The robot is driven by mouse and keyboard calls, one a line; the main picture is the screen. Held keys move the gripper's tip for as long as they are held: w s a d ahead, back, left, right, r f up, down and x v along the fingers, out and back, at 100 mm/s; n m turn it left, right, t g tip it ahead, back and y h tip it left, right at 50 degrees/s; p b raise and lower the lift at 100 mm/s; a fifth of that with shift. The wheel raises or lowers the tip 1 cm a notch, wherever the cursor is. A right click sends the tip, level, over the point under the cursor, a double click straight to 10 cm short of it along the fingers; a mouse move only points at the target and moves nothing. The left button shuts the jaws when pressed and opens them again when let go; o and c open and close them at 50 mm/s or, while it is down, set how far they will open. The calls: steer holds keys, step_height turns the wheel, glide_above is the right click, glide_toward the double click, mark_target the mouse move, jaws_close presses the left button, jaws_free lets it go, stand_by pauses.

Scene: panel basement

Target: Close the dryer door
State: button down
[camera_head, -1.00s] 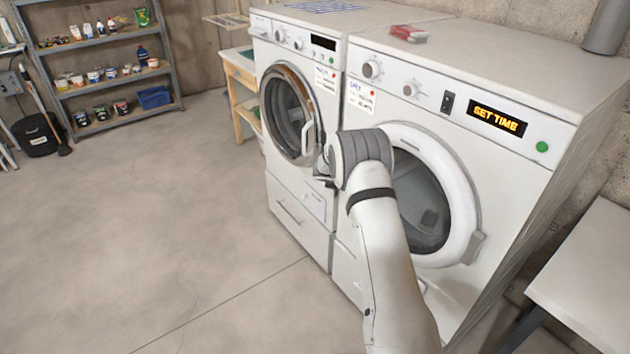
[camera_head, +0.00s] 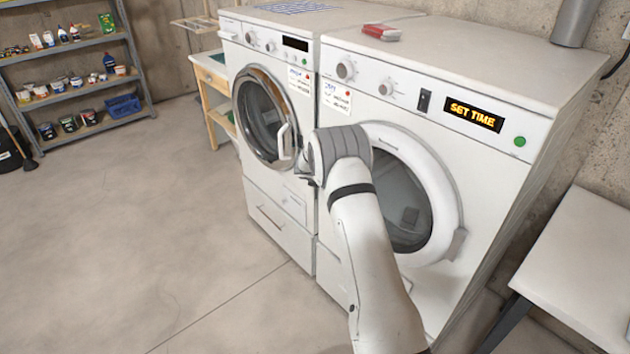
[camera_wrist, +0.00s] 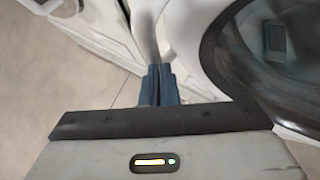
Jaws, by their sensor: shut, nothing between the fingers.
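The right machine (camera_head: 480,165), with a "SET TIME" display, appears to be the dryer. Its round door (camera_head: 447,200) has a thick white ring and dark glass, and lies close to the front panel. I cannot tell whether it is fully shut. A grey piece (camera_head: 456,245) sits at the ring's lower right. My arm covers the door's left side. My gripper (camera_head: 304,176) is by the gap between the two machines, left of the door. In the wrist view, its blue fingers (camera_wrist: 160,72) are together and empty, beside the white ring (camera_wrist: 200,40). I cannot tell whether they touch it.
The left machine (camera_head: 262,185) has a round chrome-rimmed door with a white handle (camera_head: 284,142), near my gripper. A grey table (camera_head: 585,265) stands at the right. Shelves (camera_head: 70,90) stand at the back left. The floor (camera_head: 130,240) to the left is clear.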

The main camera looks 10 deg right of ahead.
steer(key=s+a+r+n+t+y+b, duration=0.1)
steer(key=s+a+r+n+y+b, duration=0.15)
steer(key=s+a+r+n, duration=0.6)
steer(key=s+a+r+n+t+y+b, duration=0.2)
steer(key=s+a+r+n+y, duration=0.2)
steer(key=s+r+n, duration=0.95)
steer(key=s+r+n+g, duration=0.2)
steer(key=s+n+g, duration=0.2)
steer(key=s+n, duration=1.1)
steer(key=s+d+f+n+g+h, duration=0.1)
steer(key=s+d+f+n, duration=0.1)
steer(key=s, duration=0.6)
steer(key=s+d+f+n+g+h, duration=0.1)
steer(key=s+d+n+g, duration=0.1)
steer(key=s, duration=0.7)
steer(key=shift+s+d+f+n+g, duration=0.2)
steer(key=shift+d+f+n+g, duration=0.15)
steer(key=shift+d, duration=0.45)
